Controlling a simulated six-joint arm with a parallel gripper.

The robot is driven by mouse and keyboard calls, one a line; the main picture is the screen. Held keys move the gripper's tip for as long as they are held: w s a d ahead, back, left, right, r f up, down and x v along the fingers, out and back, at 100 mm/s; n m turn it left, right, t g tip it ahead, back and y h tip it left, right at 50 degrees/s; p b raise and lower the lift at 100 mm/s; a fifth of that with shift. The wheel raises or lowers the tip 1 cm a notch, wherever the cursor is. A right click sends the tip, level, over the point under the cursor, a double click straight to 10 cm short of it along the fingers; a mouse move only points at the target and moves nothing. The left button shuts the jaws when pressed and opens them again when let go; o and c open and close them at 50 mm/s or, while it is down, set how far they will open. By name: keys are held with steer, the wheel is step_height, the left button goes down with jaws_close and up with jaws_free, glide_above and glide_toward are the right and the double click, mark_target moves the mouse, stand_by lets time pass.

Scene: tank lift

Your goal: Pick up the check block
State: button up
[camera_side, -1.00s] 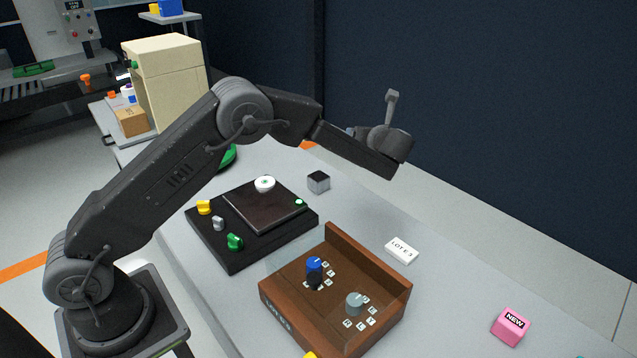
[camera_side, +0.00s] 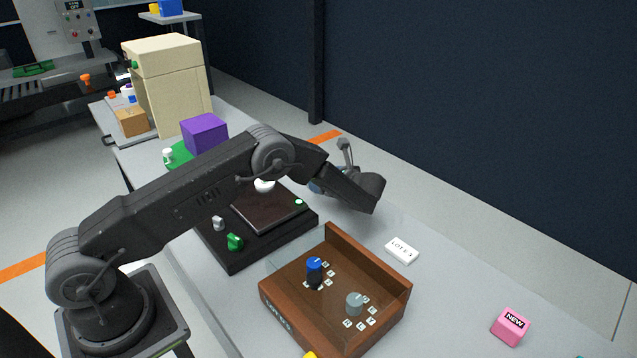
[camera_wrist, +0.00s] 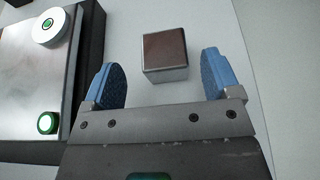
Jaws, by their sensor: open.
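The check block (camera_wrist: 165,56) is a small metallic grey cube. In the wrist view it lies on the table ahead of my gripper (camera_wrist: 164,82), roughly midway between the two blue fingertips and a little beyond them. My gripper is open and empty, with a finger to each side of the block's line. In the side view my gripper (camera_side: 318,187) is low behind the black scale-like device, and my arm hides the block there.
A black device (camera_side: 275,240) with a dark plate, a white dial and knobs stands close left of the block in the wrist view. Table right of the block is clear.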

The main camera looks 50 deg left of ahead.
steer(key=shift+x, duration=2.65)
steer(key=shift+w+d, duration=0.1)
steer(key=shift+w, duration=0.1)
steer(key=c, duration=1.2)
